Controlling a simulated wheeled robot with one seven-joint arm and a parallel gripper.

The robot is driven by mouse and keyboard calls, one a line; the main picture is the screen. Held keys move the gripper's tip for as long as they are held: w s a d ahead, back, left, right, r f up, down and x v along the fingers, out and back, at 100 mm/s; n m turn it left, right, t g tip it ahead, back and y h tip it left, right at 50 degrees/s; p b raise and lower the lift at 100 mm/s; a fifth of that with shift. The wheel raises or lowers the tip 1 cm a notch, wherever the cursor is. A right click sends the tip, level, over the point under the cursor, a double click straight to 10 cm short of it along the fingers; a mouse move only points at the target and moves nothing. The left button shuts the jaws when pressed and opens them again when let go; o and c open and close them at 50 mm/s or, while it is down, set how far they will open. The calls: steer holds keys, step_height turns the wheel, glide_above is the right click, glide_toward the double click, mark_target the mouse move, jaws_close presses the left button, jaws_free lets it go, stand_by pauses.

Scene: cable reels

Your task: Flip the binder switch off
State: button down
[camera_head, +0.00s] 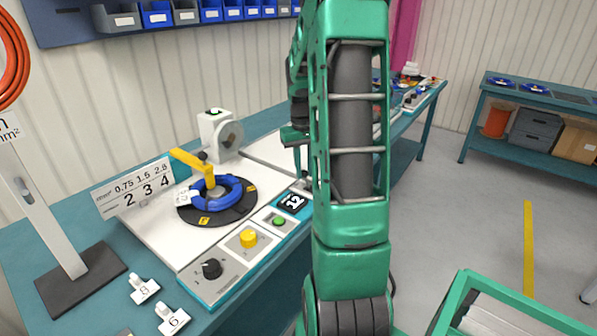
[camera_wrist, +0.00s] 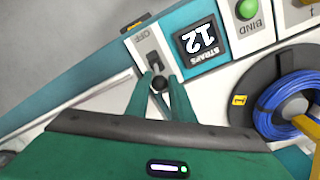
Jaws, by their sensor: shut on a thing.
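The binder switch (camera_wrist: 154,64) is a small toggle on a pale panel in the wrist view, with the word OFF printed beyond it. Its dark round knob (camera_wrist: 160,83) shows on the side of the slot away from OFF, towards my gripper. My gripper (camera_wrist: 161,79) has its two green fingers close on either side of the knob and is shut on it. In the head view my arm hides the switch and most of my gripper.
Beside the switch are the STRAPS display reading 12 (camera_wrist: 201,40) and the green BIND button (camera_wrist: 247,9). A blue cable coil (camera_head: 230,190) lies on the black turntable (camera_head: 190,213). The yellow knob (camera_head: 248,238) and black knob (camera_head: 212,268) stand on the panel's near end.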

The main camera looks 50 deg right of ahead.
steer(key=shift+d+t, duration=0.15)
steer(key=shift+t, duration=0.25)
steer(key=shift+s, duration=0.1)
steer(key=shift+s+d+r+t, duration=0.1)
steer(key=shift+s+d+t, duration=0.1)
steer(key=shift+s+t, duration=1.3)
steer(key=s+t, duration=0.1)
steer(key=t, duration=0.2)
steer(key=shift+s+d+f+t, duration=0.1)
steer(key=shift+s+f+t, duration=0.2)
steer(key=shift+s, duration=0.05)
steer(key=shift+s+d+f+t+y, duration=0.1)
steer(key=shift+s+f+t+y, duration=0.1)
steer(key=shift+s+t, duration=0.3)
steer(key=shift+s+f+t+y, duration=0.1)
steer(key=shift+s+f+t, duration=0.05)
steer(key=shift+t, duration=0.55)
steer(key=c, duration=1.5)
jaws_free()
steer(key=shift+c, duration=0.2)
